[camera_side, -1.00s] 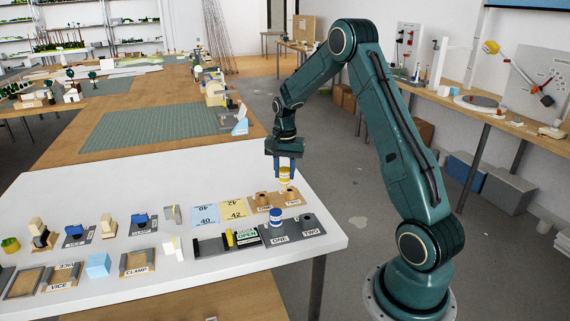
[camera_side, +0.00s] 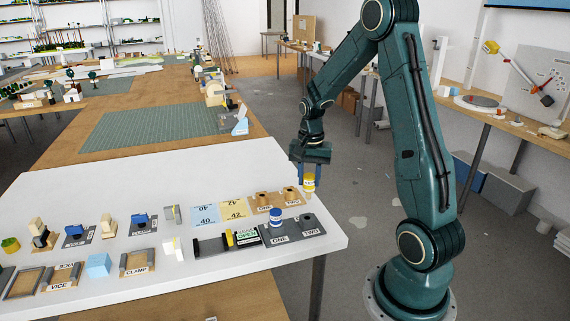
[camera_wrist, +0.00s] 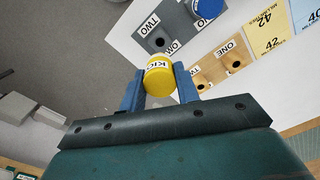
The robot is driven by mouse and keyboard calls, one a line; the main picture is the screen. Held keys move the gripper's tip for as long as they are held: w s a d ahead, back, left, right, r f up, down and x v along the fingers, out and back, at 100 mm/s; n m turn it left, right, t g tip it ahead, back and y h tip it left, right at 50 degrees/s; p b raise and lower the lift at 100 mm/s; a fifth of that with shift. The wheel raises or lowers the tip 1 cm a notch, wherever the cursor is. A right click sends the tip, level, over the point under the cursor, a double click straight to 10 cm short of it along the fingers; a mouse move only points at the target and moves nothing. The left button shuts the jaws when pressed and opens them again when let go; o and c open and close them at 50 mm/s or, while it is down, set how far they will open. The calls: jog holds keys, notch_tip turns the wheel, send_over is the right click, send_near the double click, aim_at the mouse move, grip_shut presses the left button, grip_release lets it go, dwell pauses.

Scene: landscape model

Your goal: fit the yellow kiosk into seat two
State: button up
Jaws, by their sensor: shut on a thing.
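The yellow kiosk (camera_side: 309,184) is a short cylinder with a white band; in the wrist view (camera_wrist: 159,84) lettering shows on it. My gripper (camera_side: 308,178) is shut on it and holds it in the air, right of the wooden block. The grey seat plate (camera_side: 292,237) is labelled ONE and TWO. Seat two (camera_side: 309,217) is an empty dark hole at its right end, also clear in the wrist view (camera_wrist: 157,41). The kiosk is apart from the plate and not over that hole in the side view.
A blue kiosk (camera_side: 276,217) stands in seat one. The wooden block (camera_side: 277,201) with two holes lies behind the plate. Blue and yellow numbered cards (camera_side: 233,211) and an OPEN sign (camera_side: 246,237) are to the left. The table's right edge is close by.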

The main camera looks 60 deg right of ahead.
aim_at(308, 198)
jog(key=shift+f, duration=0.1)
jog(key=shift+f, duration=2.75)
jog(key=shift+f, duration=2.1)
jog(key=o, duration=1.2)
jog(key=shift+r, duration=0.15)
notch_tip(308, 198, up, 14)
jog(key=shift+f, duration=0.25)
dwell(0.7)
